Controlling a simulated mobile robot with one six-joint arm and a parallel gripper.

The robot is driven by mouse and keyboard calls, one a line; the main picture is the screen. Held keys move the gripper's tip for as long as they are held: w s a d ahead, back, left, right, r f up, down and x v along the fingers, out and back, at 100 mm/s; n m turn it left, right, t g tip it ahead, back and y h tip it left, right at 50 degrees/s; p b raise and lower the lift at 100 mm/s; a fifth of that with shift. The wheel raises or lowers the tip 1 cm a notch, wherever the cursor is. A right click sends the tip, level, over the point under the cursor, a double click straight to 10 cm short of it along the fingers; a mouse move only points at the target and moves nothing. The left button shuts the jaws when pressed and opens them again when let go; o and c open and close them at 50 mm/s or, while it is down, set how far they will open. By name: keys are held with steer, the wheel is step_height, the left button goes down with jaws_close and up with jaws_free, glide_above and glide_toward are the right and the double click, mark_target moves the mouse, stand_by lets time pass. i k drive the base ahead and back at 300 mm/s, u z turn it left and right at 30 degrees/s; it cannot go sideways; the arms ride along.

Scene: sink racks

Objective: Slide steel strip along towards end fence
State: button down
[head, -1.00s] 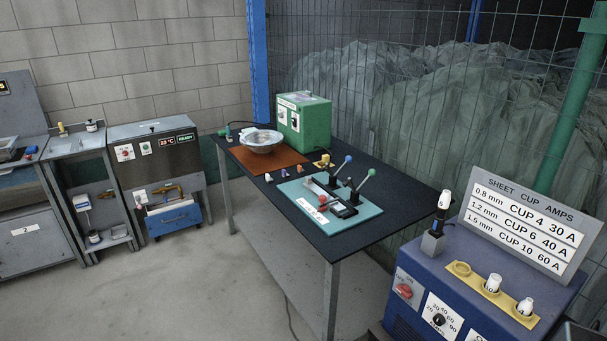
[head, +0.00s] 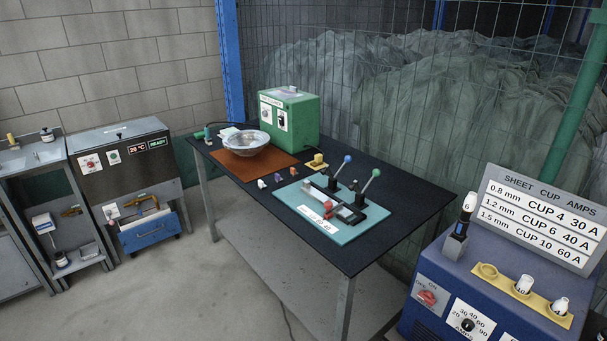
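A teal board (head: 290,197) lies on the dark table and carries a small fixture with two levers, one with a blue knob (head: 347,159) and one with a green knob (head: 376,172). A pale, narrow piece that looks like the steel strip (head: 315,195) lies along the fixture, beside a small red part (head: 328,206) and a dark block (head: 350,214). A white label (head: 317,219) is at the board's front. The end fence cannot be told apart at this size. My gripper is not in view.
The dark table (head: 400,225) also holds a brown mat (head: 281,172), a bowl (head: 247,144), a green box (head: 291,117) and several small coloured pieces. A blue machine (head: 462,268) with a cup-and-amps sign stands right. Wire fencing is behind; open floor (head: 215,285) lies in front.

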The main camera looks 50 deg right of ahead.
mark_target(343, 211)
steer(key=z, duration=0.35)
steer(key=i, duration=1)
steer(key=u, duration=0.15)
